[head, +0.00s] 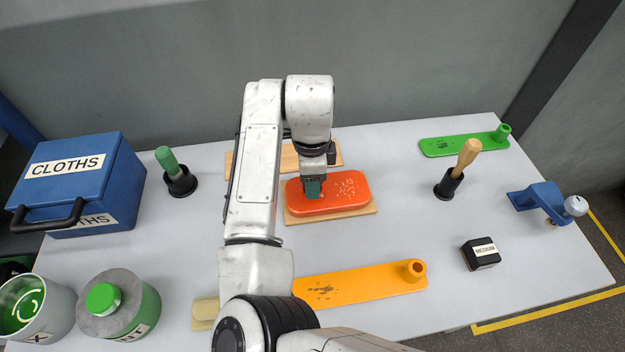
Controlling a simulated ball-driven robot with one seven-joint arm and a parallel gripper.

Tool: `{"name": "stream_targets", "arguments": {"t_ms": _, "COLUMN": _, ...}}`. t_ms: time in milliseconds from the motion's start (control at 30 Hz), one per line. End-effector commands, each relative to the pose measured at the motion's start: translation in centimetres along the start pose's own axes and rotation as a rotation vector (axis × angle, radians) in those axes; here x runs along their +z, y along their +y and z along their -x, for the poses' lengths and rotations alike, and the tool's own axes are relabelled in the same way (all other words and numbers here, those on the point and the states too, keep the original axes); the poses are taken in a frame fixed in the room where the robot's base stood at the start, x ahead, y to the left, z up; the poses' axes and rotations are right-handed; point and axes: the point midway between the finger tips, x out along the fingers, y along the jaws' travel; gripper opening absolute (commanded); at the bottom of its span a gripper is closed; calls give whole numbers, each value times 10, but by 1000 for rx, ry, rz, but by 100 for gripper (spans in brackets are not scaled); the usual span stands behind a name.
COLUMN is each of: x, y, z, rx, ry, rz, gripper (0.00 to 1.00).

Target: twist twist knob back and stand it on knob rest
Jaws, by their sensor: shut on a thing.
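My gripper (314,187) points down over the red-orange speckled slab (345,190), which lies on a wooden board (343,213) at mid table. It is shut on a small teal piece (314,190) at the slab's top. The fingers hide part of this piece, and I cannot tell whether it touches the slab. A blue bracket (540,196) with a round white knob (576,206) stands at the right table edge. I cannot tell for sure which thing is the twist knob or the knob rest.
An orange board (360,284) with a peg lies in front, a green one (462,143) back right. Black cups hold a green handle (167,160) and a wooden handle (467,155). A black labelled block (481,253) stands front right, a blue box (75,180) left.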

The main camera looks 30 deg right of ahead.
Motion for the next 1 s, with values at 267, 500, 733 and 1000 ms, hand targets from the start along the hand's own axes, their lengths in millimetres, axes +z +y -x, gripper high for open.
{"name": "stream_targets", "arguments": {"t_ms": 267, "x": 4, "y": 2, "z": -2, "rx": 7, "ry": -6, "rz": -32, "gripper": 0}}
{"name": "stream_targets", "arguments": {"t_ms": 500, "x": 4, "y": 1, "z": -1, "rx": 7, "ry": -6, "rz": -144, "gripper": 0}}
{"name": "stream_targets", "arguments": {"t_ms": 733, "x": 4, "y": 1, "z": -2, "rx": 6, "ry": -7, "rz": -160, "gripper": 0}}
{"name": "stream_targets", "arguments": {"t_ms": 1000, "x": 5, "y": 1, "z": 0, "rx": 5, "ry": -7, "rz": -226, "gripper": 0}}
